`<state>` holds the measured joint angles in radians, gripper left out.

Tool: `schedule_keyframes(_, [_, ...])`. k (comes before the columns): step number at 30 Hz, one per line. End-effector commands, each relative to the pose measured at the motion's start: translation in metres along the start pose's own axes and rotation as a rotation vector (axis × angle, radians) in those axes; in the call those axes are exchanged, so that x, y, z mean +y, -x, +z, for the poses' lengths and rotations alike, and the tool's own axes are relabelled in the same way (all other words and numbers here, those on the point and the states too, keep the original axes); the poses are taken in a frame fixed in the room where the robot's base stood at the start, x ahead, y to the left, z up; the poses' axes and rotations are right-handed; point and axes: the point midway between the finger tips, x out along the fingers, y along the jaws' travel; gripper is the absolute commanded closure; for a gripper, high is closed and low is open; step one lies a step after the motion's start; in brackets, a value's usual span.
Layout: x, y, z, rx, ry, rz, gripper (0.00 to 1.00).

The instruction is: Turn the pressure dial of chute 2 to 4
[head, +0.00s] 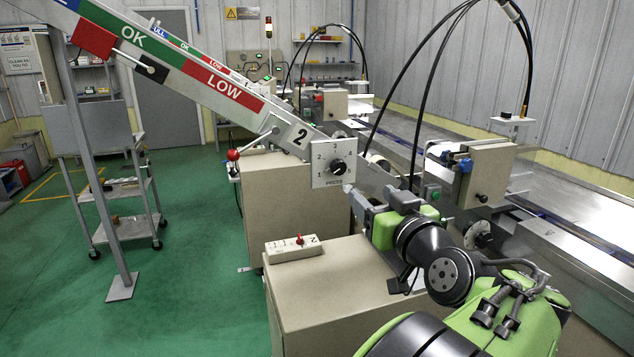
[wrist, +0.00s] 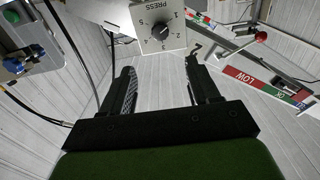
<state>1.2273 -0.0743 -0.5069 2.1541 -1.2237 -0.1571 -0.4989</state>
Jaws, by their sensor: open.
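The pressure dial (head: 338,167) is a black round knob on a square white plate with numbers around it. The plate hangs on the sloping chute beside the sign marked 2 (head: 300,137). In the wrist view the dial (wrist: 160,32) shows upside down, beyond the fingertips and near the top middle. A small pale mark shows on the knob, but I cannot tell for sure which number it faces. My gripper (head: 358,198) is just below and right of the dial in the head view. In the wrist view my gripper (wrist: 161,78) is open and empty, its fingers apart from the knob.
The chute with its LOW and OK bands (head: 215,80) slopes up to the left. A red-knobbed lever (head: 233,155) stands left of the dial. A switch box (head: 293,247) sits on the beige cabinet below. Black hoses and a conveyor (head: 560,210) are at right.

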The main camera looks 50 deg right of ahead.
Motion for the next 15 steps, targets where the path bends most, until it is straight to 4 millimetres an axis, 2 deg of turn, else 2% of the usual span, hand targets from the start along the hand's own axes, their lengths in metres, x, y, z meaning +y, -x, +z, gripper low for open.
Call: schedule_keyframes(15, [-0.003,-0.124,-0.002,-0.003,0.0,-0.008,0.39])
